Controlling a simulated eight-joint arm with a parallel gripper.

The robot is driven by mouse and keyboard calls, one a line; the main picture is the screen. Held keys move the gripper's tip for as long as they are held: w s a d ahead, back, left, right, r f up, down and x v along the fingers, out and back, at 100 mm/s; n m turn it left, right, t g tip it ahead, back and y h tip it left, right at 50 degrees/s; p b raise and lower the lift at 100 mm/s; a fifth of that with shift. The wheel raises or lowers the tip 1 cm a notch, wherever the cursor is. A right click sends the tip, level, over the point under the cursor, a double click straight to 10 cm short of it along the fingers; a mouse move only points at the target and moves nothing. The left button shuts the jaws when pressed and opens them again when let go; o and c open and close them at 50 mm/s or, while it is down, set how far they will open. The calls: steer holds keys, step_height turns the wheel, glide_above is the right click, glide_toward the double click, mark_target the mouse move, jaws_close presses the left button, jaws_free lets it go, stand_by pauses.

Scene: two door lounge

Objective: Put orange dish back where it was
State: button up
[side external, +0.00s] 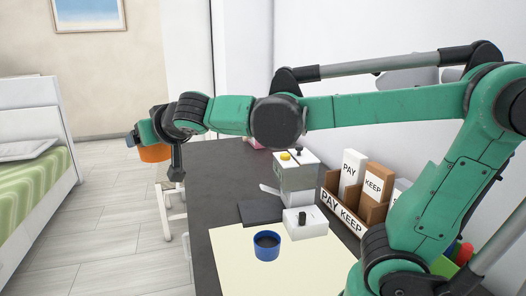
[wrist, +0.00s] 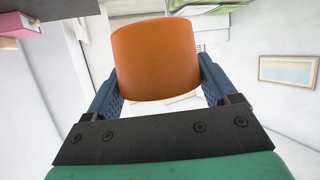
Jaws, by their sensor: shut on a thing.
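The orange dish (side external: 155,153) is held in my gripper (side external: 150,148), out past the left edge of the dark table, in the air. In the wrist view the orange dish (wrist: 155,60) sits between the two blue fingers of my gripper (wrist: 158,88), with a finger against each side. In the side view the arm partly hides the dish. The spot where the dish was before cannot be told from these frames.
The dark table (side external: 228,180) bears a cream mat (side external: 235,250), a blue cup (side external: 267,246), a white switch box (side external: 305,224), a grey box with a yellow button (side external: 296,172), and a PAY/KEEP sorter (side external: 341,213). A white stool (side external: 172,197) stands below my gripper; a bed (side external: 35,170) is at left.

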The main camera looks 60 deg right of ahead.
steer(key=shift+s+a+f+n+y, duration=0.1)
steer(key=shift+s+a+n+y, duration=0.1)
steer(key=shift+a+n+y, duration=0.25)
steer(key=shift+s+d+f+m+g+h, duration=1.05)
steer(key=shift+f+m+g+h, duration=0.9)
steer(key=shift+f, duration=2.1)
steer(key=shift+s+d+f+m+g+h, duration=0.8)
steer(key=shift+s+f+m+g+h, duration=0.5)
steer(key=shift+f+m+g, duration=2.05)
steer(key=shift+s+d+f+m+g+h, duration=1.1)
steer(key=shift+f+m+h, duration=0.75)
steer(key=shift+f, duration=2.95)
steer(key=shift+a+y, duration=0.15)
steer(key=shift+y, duration=0.1)
steer(key=o, duration=1.2)
steer(key=shift+o, duration=0.2)
